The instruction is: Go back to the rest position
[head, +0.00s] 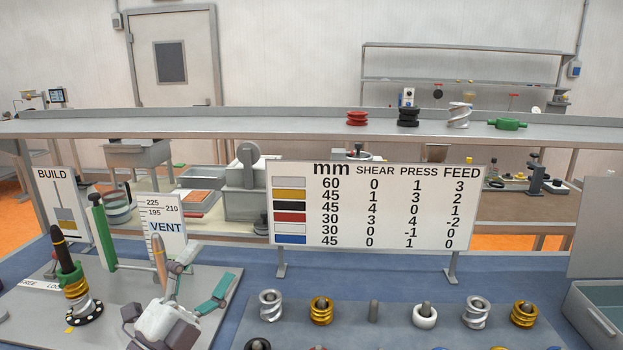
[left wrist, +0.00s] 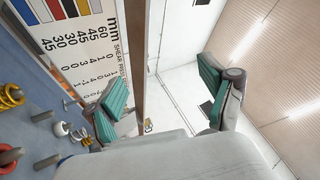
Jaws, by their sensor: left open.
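My left gripper (head: 203,275) is in the lower left of the head view, above the grey plate (head: 35,325). Its two teal-padded fingers are spread apart with nothing between them. In the left wrist view the open fingers (left wrist: 162,95) also show, with only wall and background in the gap. A shaft stack (head: 77,285) stands upright to the left of the gripper, with gold and silver screw pieces, a green collar and a dark pointed top. A copper-tipped rod (head: 159,252) shows just behind the gripper; its lower part is hidden. My right gripper is not in view.
Several silver, gold and white screw pieces (head: 476,312) sit in rows at the front right. A green post (head: 103,230) and a VENT gauge (head: 166,225) stand behind the gripper. A grey bin (head: 600,315) is far right.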

